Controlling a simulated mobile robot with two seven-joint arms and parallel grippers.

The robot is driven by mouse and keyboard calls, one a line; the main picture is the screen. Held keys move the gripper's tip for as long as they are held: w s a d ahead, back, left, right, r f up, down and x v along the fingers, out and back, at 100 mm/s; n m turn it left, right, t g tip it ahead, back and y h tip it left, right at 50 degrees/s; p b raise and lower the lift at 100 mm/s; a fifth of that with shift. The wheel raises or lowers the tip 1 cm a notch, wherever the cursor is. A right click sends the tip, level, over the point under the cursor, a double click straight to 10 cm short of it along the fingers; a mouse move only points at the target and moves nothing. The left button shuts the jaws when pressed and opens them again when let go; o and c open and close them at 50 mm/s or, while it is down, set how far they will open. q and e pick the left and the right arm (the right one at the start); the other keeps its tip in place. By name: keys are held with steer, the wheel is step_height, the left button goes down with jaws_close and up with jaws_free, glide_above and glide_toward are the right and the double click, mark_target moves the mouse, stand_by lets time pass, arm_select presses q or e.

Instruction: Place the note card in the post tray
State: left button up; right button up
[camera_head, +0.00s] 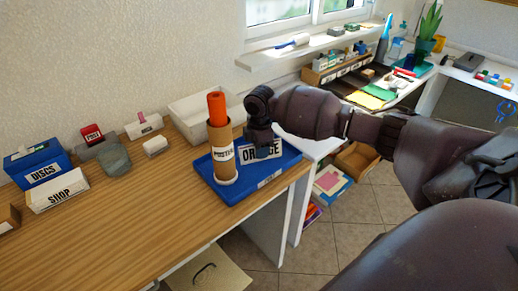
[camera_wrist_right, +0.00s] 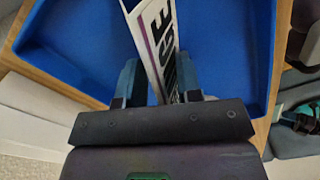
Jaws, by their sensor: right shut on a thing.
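In the right wrist view the card (camera_wrist_right: 160,40) stands on edge between the fingers of my right gripper (camera_wrist_right: 157,82), and the blue tray floor (camera_wrist_right: 75,50) lies below. I cannot tell whether the card's lower edge touches the tray. The small label on the tray's front is too small to read. My left gripper is not in view.
A cardboard tube (camera_head: 220,168) with an orange roll in it stands at the tray's left side, close to the card. A white open box (camera_head: 190,120) is behind. A blue DISCS box (camera_head: 38,163) and a SHOP box (camera_head: 58,191) stand left. The table's front middle is clear.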

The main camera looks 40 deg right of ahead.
steer(key=shift+f, duration=0.1)
steer(key=o, duration=0.9)
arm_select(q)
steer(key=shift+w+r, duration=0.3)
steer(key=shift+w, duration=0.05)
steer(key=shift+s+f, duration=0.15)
arm_select(e)
steer(key=shift+r, duration=0.5)
step_height(320, 180, up, 10)
steer(key=shift+p, duration=1)
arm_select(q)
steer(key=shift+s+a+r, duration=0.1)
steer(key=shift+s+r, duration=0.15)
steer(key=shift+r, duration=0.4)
arm_select(e)
steer(key=shift+r, duration=0.65)
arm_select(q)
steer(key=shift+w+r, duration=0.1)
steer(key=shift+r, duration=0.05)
